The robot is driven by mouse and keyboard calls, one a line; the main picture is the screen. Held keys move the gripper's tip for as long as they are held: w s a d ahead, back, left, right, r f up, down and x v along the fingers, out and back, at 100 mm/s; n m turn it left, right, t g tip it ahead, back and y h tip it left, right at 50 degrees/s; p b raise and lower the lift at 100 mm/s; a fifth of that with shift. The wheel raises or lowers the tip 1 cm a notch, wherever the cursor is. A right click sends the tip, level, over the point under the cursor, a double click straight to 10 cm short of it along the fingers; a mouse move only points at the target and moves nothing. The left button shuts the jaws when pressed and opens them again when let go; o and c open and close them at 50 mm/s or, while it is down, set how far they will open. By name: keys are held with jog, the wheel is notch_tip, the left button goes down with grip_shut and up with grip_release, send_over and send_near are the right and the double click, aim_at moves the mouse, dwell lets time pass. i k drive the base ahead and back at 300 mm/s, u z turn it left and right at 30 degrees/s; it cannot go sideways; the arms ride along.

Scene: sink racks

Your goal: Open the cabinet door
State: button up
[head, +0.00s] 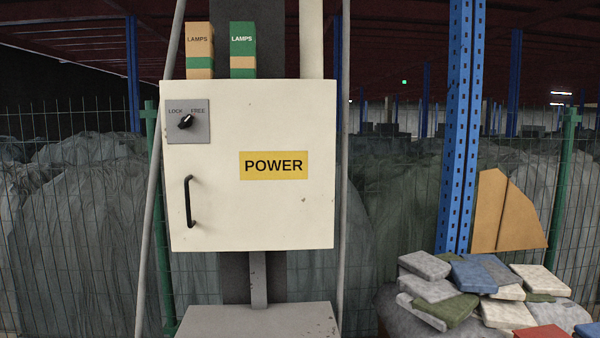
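A cream metal cabinet (260,215) hangs in the middle of the head view, with a yellow POWER label (273,165) on its door. The door looks closed. A black bar handle (189,202) is upright on the door's lower left. Above it, a grey plate (188,132) marked LOCK and FREE carries a black rotary knob (185,122); its white mark points up and right, toward FREE. My gripper is not in view.
Two lamp boxes, one orange (199,48) and one green (243,48), stand on the cabinet. A grey box top (258,321) is below it. A pile of folded cloth-like pieces (478,283) and a blue post (457,130) are at right. Wire fence (395,190) runs behind.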

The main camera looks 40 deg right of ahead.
aim_at(254, 169)
jog(key=z, duration=0.3)
jog(key=k, duration=0.7)
jog(key=z, duration=0.5)
jog(key=i, duration=1.35)
jog(key=u, duration=2.2)
